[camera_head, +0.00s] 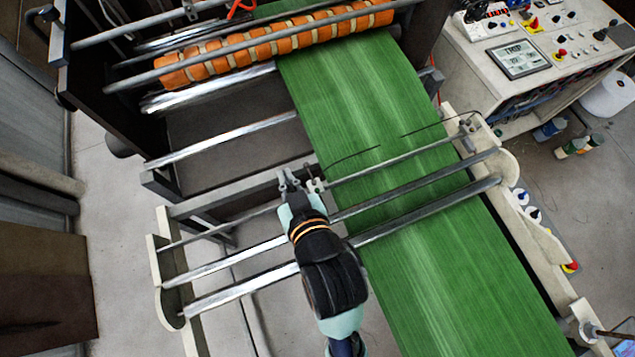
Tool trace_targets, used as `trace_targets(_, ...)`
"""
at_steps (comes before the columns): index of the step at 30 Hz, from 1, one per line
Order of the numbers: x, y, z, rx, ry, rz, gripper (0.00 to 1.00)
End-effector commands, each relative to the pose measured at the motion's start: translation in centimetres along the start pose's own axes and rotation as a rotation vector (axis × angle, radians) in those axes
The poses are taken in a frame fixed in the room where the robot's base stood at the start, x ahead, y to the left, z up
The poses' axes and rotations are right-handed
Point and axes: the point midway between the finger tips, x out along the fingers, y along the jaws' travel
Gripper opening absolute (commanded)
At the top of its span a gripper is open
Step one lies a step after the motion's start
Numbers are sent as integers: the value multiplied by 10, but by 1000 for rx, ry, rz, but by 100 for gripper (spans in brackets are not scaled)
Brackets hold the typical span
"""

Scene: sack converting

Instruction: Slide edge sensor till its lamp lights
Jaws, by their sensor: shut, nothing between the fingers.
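My gripper (289,178) is shut and empty over the thin cross rail (235,226), left of the green web (350,110). A small grey bracket-like piece (316,185), which looks like the edge sensor, sits on that rail just right of my fingertips, close to the web's left edge. I cannot tell whether my fingers touch it. Its lamp cannot be made out, so I cannot tell if it is lit. My wrist hides part of the rails below.
Two thicker rollers (228,293) run below the thin rail between pale side plates (163,262). An orange segmented roller (280,40) crosses at the top. A control desk (520,58) with screen and buttons stands at the upper right. The floor at left is bare.

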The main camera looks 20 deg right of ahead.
Motion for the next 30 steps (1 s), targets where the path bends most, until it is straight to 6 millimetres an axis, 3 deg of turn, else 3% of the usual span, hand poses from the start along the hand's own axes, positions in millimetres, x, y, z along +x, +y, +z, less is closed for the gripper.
trace_targets(30,0,7,-1,0,0,0,0)
